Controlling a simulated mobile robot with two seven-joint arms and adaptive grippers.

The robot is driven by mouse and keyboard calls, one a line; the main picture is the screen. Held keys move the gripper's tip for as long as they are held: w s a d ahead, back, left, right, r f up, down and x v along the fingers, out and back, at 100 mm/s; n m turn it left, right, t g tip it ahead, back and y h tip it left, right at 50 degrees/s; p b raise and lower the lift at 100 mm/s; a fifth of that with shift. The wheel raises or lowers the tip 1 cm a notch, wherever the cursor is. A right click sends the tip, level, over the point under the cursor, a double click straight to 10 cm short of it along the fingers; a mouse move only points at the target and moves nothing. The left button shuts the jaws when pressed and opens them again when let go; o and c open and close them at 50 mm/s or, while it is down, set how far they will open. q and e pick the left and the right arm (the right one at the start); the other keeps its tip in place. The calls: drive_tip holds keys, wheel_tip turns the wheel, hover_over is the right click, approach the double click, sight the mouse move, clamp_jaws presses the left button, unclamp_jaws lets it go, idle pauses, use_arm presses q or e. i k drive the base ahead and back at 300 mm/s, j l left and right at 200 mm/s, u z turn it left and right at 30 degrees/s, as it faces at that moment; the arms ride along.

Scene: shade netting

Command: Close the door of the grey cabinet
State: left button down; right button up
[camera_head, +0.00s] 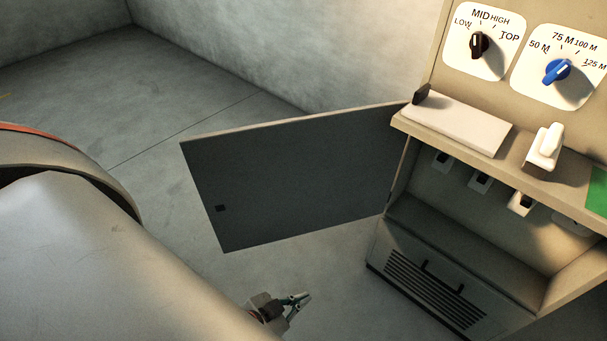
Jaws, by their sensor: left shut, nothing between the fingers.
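The grey cabinet (448,209) stands at the right. Its door (290,175) is wide open and swung out to the left, with its dark inner face showing. The door's hinged side meets the cabinet's left edge; a small black square sits near its free edge. My left gripper (296,303) is low in the middle, nearer the camera than the door and below its lower edge in the picture. Its fingers are shut and empty, and it looks apart from the door. My right gripper is not in view.
The cabinet front has a black knob (479,44), a blue knob (558,71), a ledge with a white panel (455,125) and a white switch (546,147). A vented drawer front (432,290) is below. Bare floor (160,140) lies behind the door, up to a pale wall (290,45).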

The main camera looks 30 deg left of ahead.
sight(268, 182)
drive_tip(key=j, duration=0.5)
drive_tip(key=k+j+z, duration=0.15)
drive_tip(key=j, duration=0.8)
drive_tip(key=k+j+z, duration=0.15)
drive_tip(key=j, duration=0.35)
drive_tip(key=j+z, duration=0.3)
drive_tip(key=j, duration=0.15)
drive_tip(key=j+z, duration=0.25)
drive_tip(key=j, duration=0.25)
drive_tip(key=i+j+z, duration=0.1)
drive_tip(key=j+z, duration=0.35)
drive_tip(key=j, duration=0.4)
drive_tip(key=k+j+z, duration=0.1)
drive_tip(key=j+z, duration=0.4)
drive_tip(key=j, duration=0.35)
